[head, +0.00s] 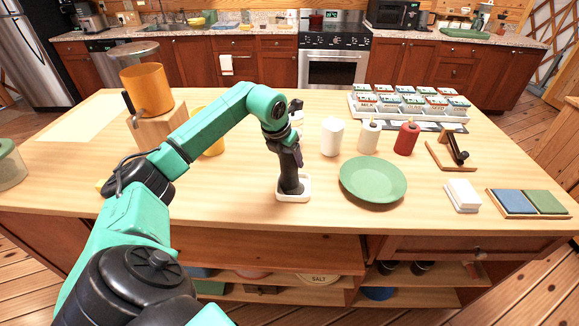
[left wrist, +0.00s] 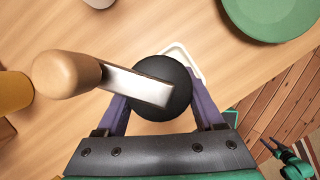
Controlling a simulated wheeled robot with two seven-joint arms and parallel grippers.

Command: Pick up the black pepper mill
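The black pepper mill (head: 291,187) stands upright on a small white tray (head: 300,197) near the middle front of the table. In the left wrist view its round black top (left wrist: 160,75) shows, with a metal crank and a wooden knob (left wrist: 66,74). My left gripper (head: 287,158) is over the mill, pointing down. Its two purple fingers (left wrist: 160,108) lie on either side of the mill. The tips are partly hidden, so I cannot tell whether they press on it. My right gripper (left wrist: 268,146) shows small at the left wrist view's lower right, its fingers apart, over the floor.
A green plate (head: 373,179) lies right of the mill. A white canister (head: 331,137), a white bottle (head: 368,137) and a red bottle (head: 406,138) stand behind. A yellow mug (head: 212,134) and wooden block (head: 155,131) are at left. The table's front edge is close.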

